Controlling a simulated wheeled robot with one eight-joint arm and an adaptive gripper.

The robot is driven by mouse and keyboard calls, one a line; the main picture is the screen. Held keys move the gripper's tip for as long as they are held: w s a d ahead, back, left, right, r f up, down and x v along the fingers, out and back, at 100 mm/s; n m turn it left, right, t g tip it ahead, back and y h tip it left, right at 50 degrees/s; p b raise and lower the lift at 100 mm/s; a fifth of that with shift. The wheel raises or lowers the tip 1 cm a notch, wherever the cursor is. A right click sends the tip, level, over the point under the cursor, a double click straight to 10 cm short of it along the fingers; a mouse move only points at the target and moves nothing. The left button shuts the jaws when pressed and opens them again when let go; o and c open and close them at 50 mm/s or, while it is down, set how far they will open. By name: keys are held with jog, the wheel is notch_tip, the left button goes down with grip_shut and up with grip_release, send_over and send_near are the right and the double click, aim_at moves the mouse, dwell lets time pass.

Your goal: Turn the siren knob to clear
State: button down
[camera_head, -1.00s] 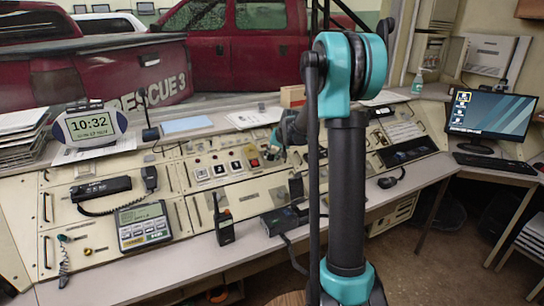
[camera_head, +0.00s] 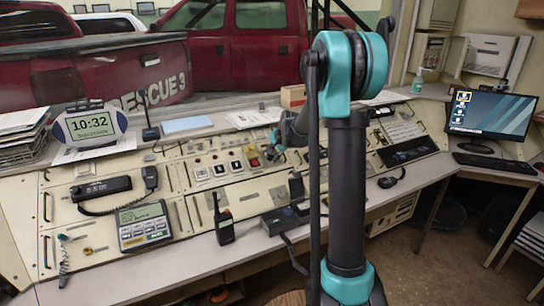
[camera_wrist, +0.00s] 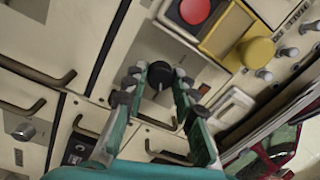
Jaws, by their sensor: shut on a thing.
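A round black knob (camera_wrist: 159,72) with a white pointer line sits on the cream console panel in the wrist view. My gripper (camera_wrist: 159,84) has its two teal fingers on either side of the knob, with the dark pads closed on it. The pointer line shows between the fingers, roughly along them. In the head view my gripper (camera_head: 271,151) is small, down at the console panel behind my arm. The knob cannot be made out there. No label for the knob's settings is readable.
Drawer handles (camera_wrist: 38,72) stick out at the left. A silver knob (camera_wrist: 23,131) is farther left. A radio (camera_head: 223,222) stands on the front ledge.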

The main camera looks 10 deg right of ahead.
dwell(0.5)
jog(key=c, duration=1.2)
grip_release()
jog(key=v, duration=1.2)
